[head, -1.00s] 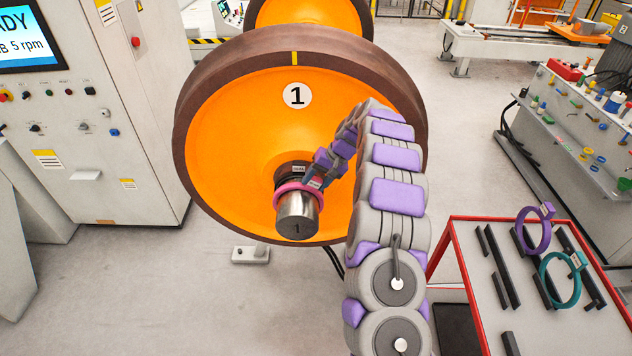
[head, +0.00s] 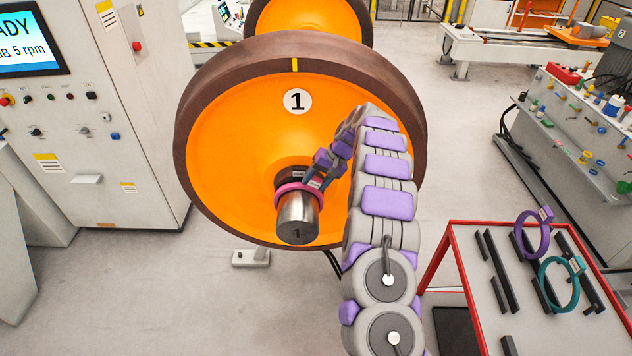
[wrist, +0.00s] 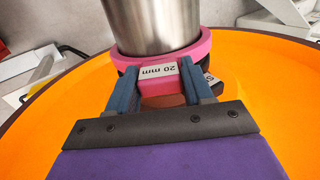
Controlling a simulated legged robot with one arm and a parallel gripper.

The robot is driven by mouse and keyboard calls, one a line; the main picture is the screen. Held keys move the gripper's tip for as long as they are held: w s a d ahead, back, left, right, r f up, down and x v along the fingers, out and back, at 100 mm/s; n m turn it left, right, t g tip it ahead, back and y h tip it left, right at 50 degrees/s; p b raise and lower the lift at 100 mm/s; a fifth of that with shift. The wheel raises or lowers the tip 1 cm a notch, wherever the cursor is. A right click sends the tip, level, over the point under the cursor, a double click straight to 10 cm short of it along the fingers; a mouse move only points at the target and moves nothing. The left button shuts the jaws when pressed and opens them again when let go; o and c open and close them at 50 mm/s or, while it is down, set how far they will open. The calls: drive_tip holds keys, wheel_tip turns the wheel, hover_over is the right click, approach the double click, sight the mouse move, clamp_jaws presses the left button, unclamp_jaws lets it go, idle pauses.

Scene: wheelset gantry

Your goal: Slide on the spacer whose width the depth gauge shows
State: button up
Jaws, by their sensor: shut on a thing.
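A pink spacer ring (head: 297,188) is around the steel axle stub (head: 297,222) of the orange wheel marked 1 (head: 225,150). In the wrist view the pink ring (wrist: 205,48) circles the steel shaft (wrist: 155,22), and its tab label (wrist: 170,71) reads 20 mm upside down. My gripper (head: 314,182) is shut on the tab of this ring; its two blue fingers flank the tab in the wrist view (wrist: 160,85). A dark ring with a partly hidden label lies behind the pink one, towards the wheel. The depth gauge is not clearly visible.
A red-edged table (head: 470,300) at the right holds a purple ring (head: 518,236) and a teal ring (head: 543,285) on dark rails. A control cabinet (head: 110,170) stands at the left. A tool bench (head: 590,130) is at the far right.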

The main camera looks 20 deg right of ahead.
drive_tip(key=shift+w+d+p, duration=0.25)
drive_tip(key=shift+w+p, duration=0.1)
drive_tip(key=shift+w, duration=0.35)
drive_tip(key=o, duration=1.2)
drive_tip(key=p+v, duration=0.3)
drive_tip(key=v, duration=1.4)
drive_tip(key=shift+d+r, duration=0.1)
drive_tip(key=shift+d, duration=0.05)
